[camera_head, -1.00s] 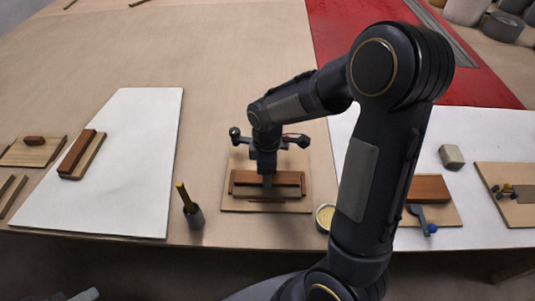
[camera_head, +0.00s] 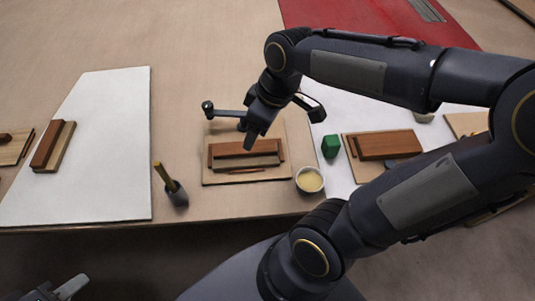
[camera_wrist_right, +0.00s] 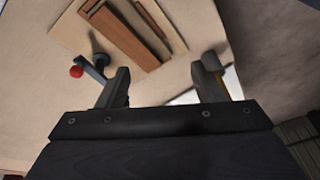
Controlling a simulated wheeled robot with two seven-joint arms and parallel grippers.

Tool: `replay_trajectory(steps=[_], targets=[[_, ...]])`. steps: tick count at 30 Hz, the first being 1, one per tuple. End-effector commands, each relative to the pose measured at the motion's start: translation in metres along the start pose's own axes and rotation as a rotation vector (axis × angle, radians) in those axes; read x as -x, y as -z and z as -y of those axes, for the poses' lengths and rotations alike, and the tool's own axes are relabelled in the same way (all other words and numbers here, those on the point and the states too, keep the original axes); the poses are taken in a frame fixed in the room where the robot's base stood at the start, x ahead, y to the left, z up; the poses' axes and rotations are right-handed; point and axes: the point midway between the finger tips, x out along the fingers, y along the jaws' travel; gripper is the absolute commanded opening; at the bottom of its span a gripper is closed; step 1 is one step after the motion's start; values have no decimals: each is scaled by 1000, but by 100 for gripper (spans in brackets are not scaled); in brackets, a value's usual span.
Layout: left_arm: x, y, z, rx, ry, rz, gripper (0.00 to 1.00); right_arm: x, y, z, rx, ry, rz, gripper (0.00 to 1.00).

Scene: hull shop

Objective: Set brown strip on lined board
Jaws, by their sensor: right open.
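The middle board (camera_head: 212,179) is pale wood. It bears a long brown strip (camera_head: 245,150), short brown pieces at its ends, and a thin dark strip or line (camera_head: 245,171) in front. I cannot tell for sure which board is the lined one. In the right wrist view the brown strip (camera_wrist_right: 124,37) lies diagonally on the board (camera_wrist_right: 66,30). My right gripper (camera_head: 250,142) is raised over the board's back edge; its jaws (camera_wrist_right: 162,80) are apart and empty. My left gripper (camera_head: 60,291) shows only partly at the bottom left corner; its jaws are unclear.
A clamp with a red ball (camera_wrist_right: 76,71) stands at the board's edge. A cup (camera_head: 310,181) and a green block (camera_head: 331,146) are to its right, a brush in a holder (camera_head: 175,192) to its left. Another board (camera_head: 348,165) is further right. The white sheet (camera_head: 105,170) is mostly clear.

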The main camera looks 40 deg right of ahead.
Motion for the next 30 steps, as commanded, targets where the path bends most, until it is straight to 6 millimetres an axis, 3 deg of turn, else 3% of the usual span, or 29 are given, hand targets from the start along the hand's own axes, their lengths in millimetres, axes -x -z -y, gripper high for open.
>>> replay_trajectory(steps=[6, 12, 23, 27, 30], targets=[[0, 0, 0, 0, 0, 0, 36, 14, -40, 43, -371, 33, -197, 61], [0, 0, 0, 0, 0, 0, 36, 12, -56, 65, -573, 64, -295, 61], [0, 0, 0, 0, 0, 0, 36, 10, -59, 69, -620, 72, -315, 61], [12, 6, -5, 0, 0, 0, 36, 24, -55, 70, -619, 72, -315, 61], [9, 5, -4, 0, 0, -1, 36, 20, -56, 70, -618, 72, -314, 61]])
